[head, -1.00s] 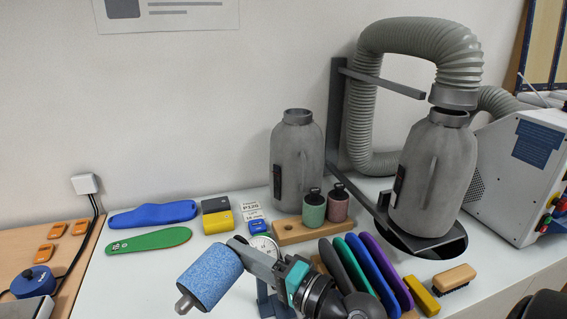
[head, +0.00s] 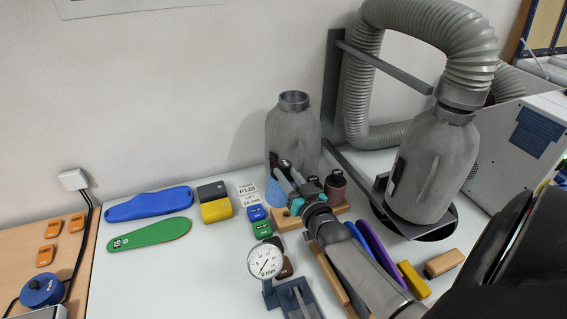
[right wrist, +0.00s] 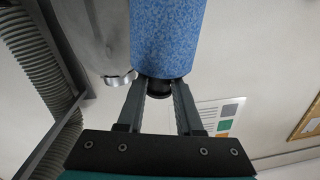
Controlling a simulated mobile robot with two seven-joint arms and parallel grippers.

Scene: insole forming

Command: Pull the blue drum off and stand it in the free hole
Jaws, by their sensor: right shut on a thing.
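The blue drum (head: 275,193) is upright at the left end of the wooden block (head: 289,218) in the head view, partly hidden by my right gripper (head: 284,172). My right gripper is shut on the dark end piece of the drum; the wrist view shows both fingers (right wrist: 158,92) around it, with the blue drum (right wrist: 168,38) beyond. I cannot tell whether the drum's lower end is in a hole or just above the block. The dark red drum (head: 336,190) stands at the block's right end. The green drum is hidden behind my gripper. My left gripper is not in view.
A grey bottle-shaped vessel (head: 292,135) stands close behind the block. A dial gauge (head: 265,260) stands in front. Blue and purple insoles (head: 377,250) lie beside my right forearm. A grey hose and second vessel (head: 432,170) are at right.

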